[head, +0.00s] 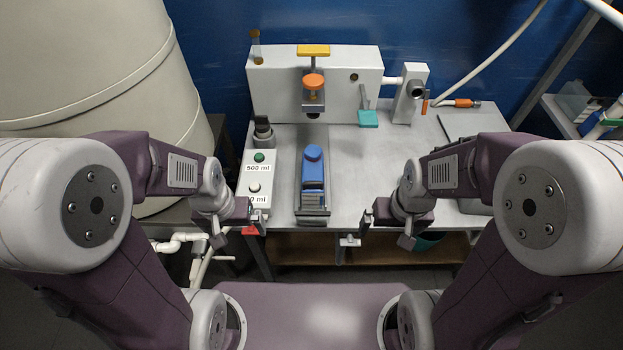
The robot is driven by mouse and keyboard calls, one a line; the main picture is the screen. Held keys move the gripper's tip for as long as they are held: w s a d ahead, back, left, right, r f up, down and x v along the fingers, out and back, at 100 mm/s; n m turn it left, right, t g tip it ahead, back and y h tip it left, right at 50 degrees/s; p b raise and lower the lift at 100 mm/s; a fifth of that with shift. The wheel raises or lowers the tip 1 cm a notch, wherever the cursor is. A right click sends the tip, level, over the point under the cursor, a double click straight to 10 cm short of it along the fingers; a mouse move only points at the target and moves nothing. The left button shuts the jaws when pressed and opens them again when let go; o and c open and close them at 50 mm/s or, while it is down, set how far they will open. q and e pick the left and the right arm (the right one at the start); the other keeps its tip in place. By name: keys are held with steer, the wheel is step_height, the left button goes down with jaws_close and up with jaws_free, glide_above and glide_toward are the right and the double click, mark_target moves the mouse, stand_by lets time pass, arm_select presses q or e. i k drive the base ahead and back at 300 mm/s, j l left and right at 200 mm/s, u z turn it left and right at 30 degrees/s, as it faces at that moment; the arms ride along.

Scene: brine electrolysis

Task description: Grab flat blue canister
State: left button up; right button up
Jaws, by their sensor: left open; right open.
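A flat blue canister (312,174) with a round blue cap lies on a grey sliding holder in the middle of the workbench (390,150). Its cap end points toward the back. My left gripper (262,217) is open and empty at the bench's front edge, to the left of the canister and nearer to me. My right gripper (355,226) is open and empty to the right of the canister, just in front of the bench edge. Neither gripper touches the canister.
A white panel (258,178) with a green and a white button stands left of the canister. Behind it is a white apparatus (345,75) with an orange knob (313,81). A teal scoop-like tool (367,118) is at the back. A large beige tank (90,70) fills the left.

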mark_target(313, 184)
steer(key=j+z, duration=0.1)
steer(key=j, duration=0.7)
steer(key=k+j, duration=0.1)
steer(key=j, duration=0.75)
steer(key=i+z, duration=0.05)
